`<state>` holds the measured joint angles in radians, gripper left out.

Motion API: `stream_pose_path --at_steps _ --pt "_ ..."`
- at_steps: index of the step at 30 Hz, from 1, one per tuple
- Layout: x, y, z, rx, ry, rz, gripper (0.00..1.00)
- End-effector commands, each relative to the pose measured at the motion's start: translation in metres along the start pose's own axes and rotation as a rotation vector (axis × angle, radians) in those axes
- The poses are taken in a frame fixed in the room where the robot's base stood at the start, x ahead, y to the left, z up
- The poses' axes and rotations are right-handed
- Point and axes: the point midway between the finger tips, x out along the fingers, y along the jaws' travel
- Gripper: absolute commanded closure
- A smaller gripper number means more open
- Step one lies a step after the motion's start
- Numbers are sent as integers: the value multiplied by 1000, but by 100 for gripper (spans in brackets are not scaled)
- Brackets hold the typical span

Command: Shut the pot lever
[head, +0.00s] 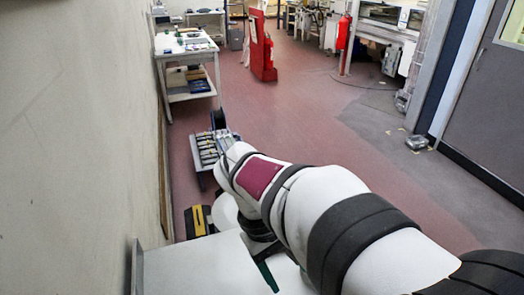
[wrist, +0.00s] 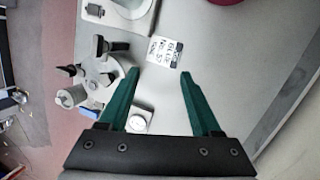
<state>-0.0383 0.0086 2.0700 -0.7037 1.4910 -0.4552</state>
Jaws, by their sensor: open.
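In the wrist view a round pale grey pot (wrist: 118,68) stands left of my gripper, seen from above, with several fittings on top. A black T-shaped handle (wrist: 108,46), which may be the lever, sticks out at its upper side; I cannot tell its exact position. A small metal cylinder (wrist: 71,97) and black knobs are at its left. My gripper (wrist: 159,73) is open and empty, its green left finger overlapping the pot's right side in the picture. In the head view only one green finger (head: 266,276) shows clearly; my arm hides much of the worktop.
A white label with black writing (wrist: 165,50) lies on the pale worktop (wrist: 225,55) above the fingertips. A white dial (wrist: 139,119) is below the left finger. A dark red round thing (wrist: 226,1) is at the top edge. The worktop right of the gripper is clear.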

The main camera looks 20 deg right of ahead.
Motion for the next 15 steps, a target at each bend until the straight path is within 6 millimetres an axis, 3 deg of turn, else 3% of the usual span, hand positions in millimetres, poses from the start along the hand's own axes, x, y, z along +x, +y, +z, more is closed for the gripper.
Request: stream_pose_path --at_steps 1,4,6,9,12,15 --pt "6 21 -37 -155 -54 99 35" --pt "24 64 -116 -500 -186 315 35" --pt "43 85 -167 -720 -300 450 35" --pt "70 100 -224 -968 -457 601 35" --pt "90 105 -257 -1120 -576 694 35" --pt "99 107 -270 -1188 -636 737 35"
